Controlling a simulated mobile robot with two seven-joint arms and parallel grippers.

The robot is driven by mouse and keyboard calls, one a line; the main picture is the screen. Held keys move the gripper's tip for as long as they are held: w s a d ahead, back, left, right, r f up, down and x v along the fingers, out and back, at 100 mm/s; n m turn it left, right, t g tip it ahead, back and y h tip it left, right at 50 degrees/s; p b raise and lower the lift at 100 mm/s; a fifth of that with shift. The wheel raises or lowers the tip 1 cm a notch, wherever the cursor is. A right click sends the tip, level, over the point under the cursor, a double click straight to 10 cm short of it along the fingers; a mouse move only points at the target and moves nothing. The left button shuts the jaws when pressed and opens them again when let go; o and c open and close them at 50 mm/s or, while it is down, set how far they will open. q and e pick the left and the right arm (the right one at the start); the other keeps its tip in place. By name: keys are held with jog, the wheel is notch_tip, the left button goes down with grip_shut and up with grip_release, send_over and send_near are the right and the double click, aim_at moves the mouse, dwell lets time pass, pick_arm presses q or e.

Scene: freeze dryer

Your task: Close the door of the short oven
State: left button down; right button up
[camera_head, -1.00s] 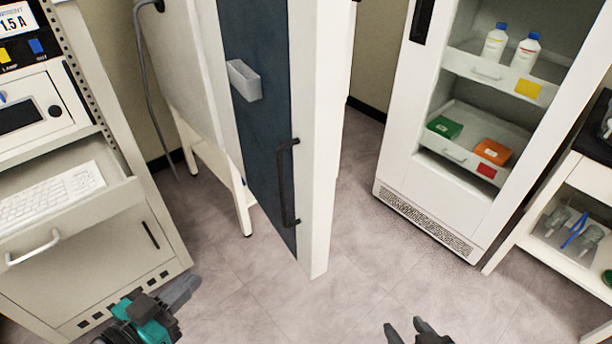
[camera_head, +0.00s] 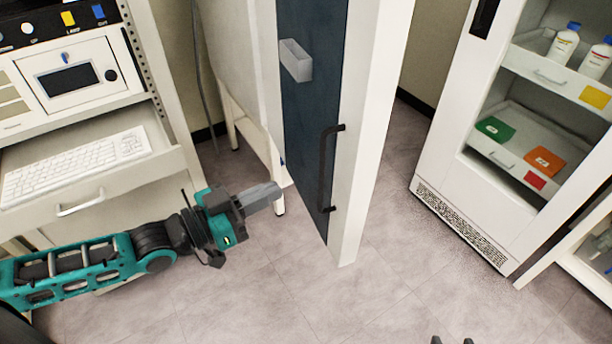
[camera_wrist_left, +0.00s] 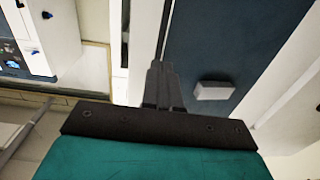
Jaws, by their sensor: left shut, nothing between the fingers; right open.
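A tall door with a white frame and a dark blue panel (camera_head: 311,120) stands swung out in the middle of the head view. A black bar handle (camera_head: 328,170) and a small white box (camera_head: 296,61) are on the panel. The panel also shows in the left wrist view (camera_wrist_left: 225,50), with the white box (camera_wrist_left: 214,91). My left gripper (camera_head: 278,190) is shut and empty, left of the door's lower part; whether it touches the door cannot be told. My right gripper (camera_head: 452,341) barely shows at the bottom edge, its fingertips apart.
A white cabinet (camera_head: 470,185) with bottles and boxes on shelves stands at the right. A console with a keyboard (camera_head: 75,167) on a pulled-out drawer stands at the left, close to my left arm. The floor (camera_head: 300,295) in front is clear.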

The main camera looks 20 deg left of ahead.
aim_at(320, 170)
pick_arm(q)
jog(key=x, duration=0.8)
jog(key=shift+w, duration=0.1)
jog(key=shift+d, duration=0.15)
